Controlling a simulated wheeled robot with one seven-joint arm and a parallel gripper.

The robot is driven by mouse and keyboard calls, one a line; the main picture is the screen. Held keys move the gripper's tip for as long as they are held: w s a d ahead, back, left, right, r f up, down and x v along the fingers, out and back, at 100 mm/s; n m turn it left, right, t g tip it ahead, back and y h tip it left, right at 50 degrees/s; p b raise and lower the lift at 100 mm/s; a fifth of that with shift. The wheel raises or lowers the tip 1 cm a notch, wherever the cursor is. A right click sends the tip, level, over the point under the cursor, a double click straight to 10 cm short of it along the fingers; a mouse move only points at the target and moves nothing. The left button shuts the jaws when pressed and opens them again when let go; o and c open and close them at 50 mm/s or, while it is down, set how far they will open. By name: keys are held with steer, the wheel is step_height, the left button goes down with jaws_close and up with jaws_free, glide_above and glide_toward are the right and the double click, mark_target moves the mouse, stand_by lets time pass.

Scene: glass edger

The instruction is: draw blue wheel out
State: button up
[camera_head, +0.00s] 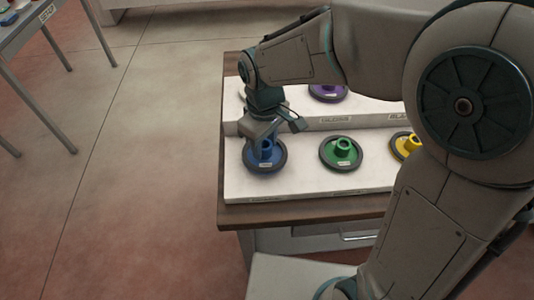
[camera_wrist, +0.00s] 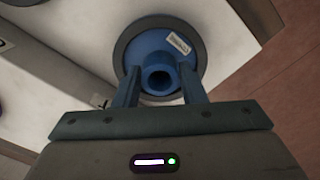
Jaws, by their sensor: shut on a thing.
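The blue wheel (camera_head: 259,164) is a blue disc with a dark rim, a raised hub and a small white label. It lies at the left end of the lower white step in the head view. In the wrist view the blue wheel (camera_wrist: 147,47) shows its hub between the two fingers. My gripper (camera_head: 264,143) is above the wheel and shut on its hub; the fingers also show in the wrist view (camera_wrist: 159,88). The wheel appears to rest flat on the step; a small gap beneath it cannot be ruled out.
A green wheel (camera_head: 341,152) lies to the right on the same step, then a yellow wheel (camera_head: 402,145), partly behind my arm. A purple wheel (camera_head: 327,92) is on the upper step. The wooden table (camera_head: 300,214) has open floor to its left. Another table (camera_head: 30,22) stands far left.

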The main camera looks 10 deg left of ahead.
steer(key=shift+r+p, duration=2)
steer(key=shift+r, duration=0.75)
step_height(320, 180, up, 4)
steer(key=p, duration=0.3)
